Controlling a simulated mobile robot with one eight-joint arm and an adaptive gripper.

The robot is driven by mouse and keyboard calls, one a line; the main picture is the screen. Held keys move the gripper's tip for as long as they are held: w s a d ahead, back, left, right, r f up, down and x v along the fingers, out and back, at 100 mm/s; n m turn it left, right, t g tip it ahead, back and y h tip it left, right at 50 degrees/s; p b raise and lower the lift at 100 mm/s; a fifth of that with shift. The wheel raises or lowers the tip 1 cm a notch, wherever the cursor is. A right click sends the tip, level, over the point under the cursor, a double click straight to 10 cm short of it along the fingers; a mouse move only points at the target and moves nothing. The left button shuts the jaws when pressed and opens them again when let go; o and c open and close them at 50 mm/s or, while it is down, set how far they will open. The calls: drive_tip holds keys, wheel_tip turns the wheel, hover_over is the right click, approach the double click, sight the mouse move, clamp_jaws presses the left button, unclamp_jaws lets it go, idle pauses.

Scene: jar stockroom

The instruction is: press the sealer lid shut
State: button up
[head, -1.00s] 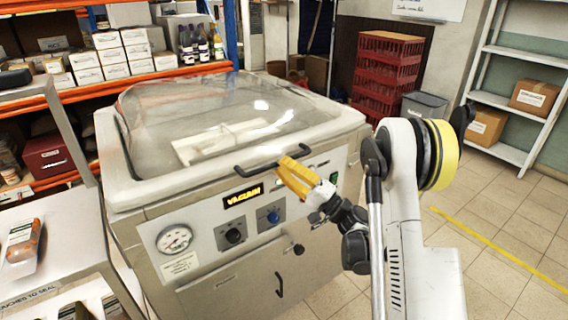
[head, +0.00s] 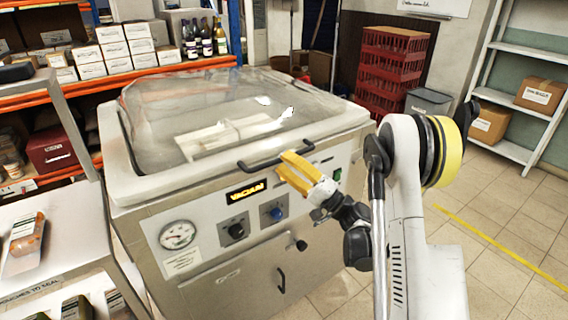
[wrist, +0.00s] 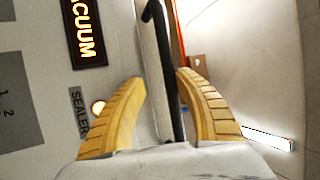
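The sealer (head: 150,205) is a white and steel machine with a clear domed lid (head: 190,95). The lid lies low over the body; I cannot tell whether a thin gap remains at its front edge. A dark bar handle (head: 258,164) runs along the lid's front and also shows in the wrist view (wrist: 163,65). Contact with the handle is not clear.
The front panel has a lit VACUUM sign (head: 246,192), knobs and a gauge (head: 177,235). A side table (head: 60,270) with packaged food stands at the left. Shelves (head: 60,88) and red crates (head: 390,70) are behind. Floor (head: 500,215) at the right is clear.

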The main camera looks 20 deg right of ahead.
drive_tip(key=o, duration=0.5)
drive_tip(key=r, duration=0.9)
drive_tip(key=shift+w+a, duration=0.15)
drive_tip(key=shift+w, duration=0.2)
drive_tip(key=shift+o, duration=1.2)
drive_tip(key=shift+r, duration=0.4)
drive_tip(key=shift+o, duration=0.2)
drive_tip(key=shift+f, duration=0.1)
